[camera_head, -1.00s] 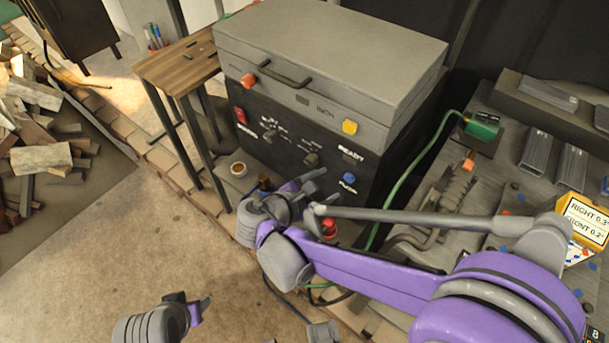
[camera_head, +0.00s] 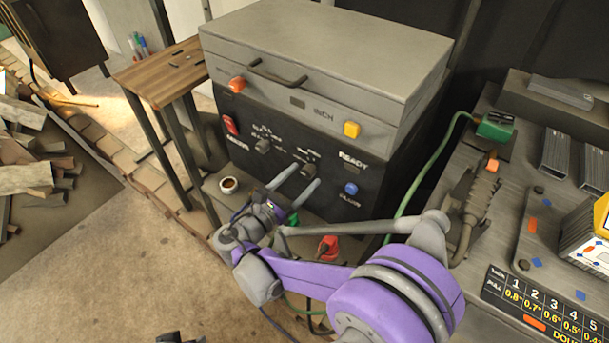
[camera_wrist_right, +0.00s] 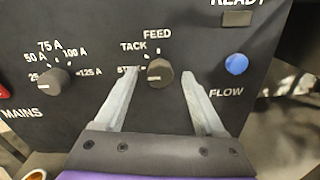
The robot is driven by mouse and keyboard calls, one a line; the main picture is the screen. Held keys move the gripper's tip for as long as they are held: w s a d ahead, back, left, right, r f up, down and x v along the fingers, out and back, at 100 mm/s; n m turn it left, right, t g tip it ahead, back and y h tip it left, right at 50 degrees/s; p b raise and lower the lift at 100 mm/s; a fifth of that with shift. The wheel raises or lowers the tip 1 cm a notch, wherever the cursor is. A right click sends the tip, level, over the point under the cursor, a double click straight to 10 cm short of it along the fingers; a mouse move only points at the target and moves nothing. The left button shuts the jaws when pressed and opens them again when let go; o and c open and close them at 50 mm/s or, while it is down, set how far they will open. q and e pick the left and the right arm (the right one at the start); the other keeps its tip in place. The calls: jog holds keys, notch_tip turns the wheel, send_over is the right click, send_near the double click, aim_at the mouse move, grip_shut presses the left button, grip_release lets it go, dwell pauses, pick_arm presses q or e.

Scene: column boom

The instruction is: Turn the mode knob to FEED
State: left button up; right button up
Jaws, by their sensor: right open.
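The mode knob (camera_wrist_right: 159,72) is a dark round knob on the black front panel, with FEED printed above it and TACK at its upper left. A third label at its left is partly hidden by a finger. Its exact pointer direction is hard to tell. In the head view the knob (camera_head: 309,170) is small, just beyond my right gripper (camera_head: 302,180). In the right wrist view my right gripper (camera_wrist_right: 160,76) is open, its fingertips on either side of the knob, with gaps visible. Only a dark tip of my left gripper (camera_head: 180,338) shows at the bottom edge.
The amp knob (camera_wrist_right: 53,79) is left of the mode knob, and the blue FLOW button (camera_wrist_right: 236,64) is right. The grey-lidded machine (camera_head: 325,50) stands above a ledge with a small cup (camera_head: 229,185). A wooden side table (camera_head: 160,72) is at left; a grey bench lies right.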

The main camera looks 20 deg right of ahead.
jog(key=shift+x, duration=0.85)
grip_shut()
